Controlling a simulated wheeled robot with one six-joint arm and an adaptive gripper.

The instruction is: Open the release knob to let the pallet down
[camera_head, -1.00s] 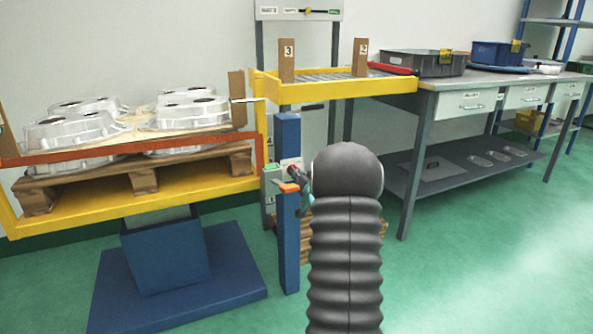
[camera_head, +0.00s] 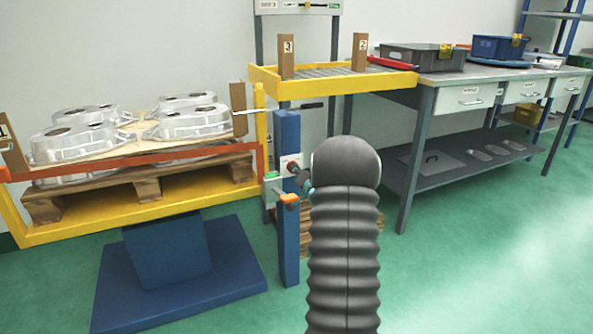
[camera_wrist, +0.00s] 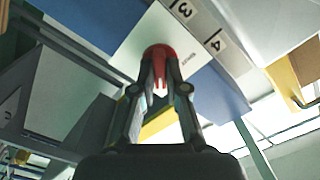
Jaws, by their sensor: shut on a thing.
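The release knob (camera_wrist: 158,52) is a red, rounded knob on a pale plate in the wrist view. My gripper (camera_wrist: 160,75) is shut on it, with one finger on each side. In the head view my gripper (camera_head: 303,182) is small at the blue post, partly hidden by my arm. Several aluminium castings (camera_head: 75,137) lie on a board above the pallet.
A blue post (camera_head: 288,240) with an orange-topped box stands right of the lift. A yellow-rimmed roller table (camera_head: 340,88) and a workbench (camera_head: 500,75) with bins (camera_head: 425,58) stand behind. The green floor at the right is clear.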

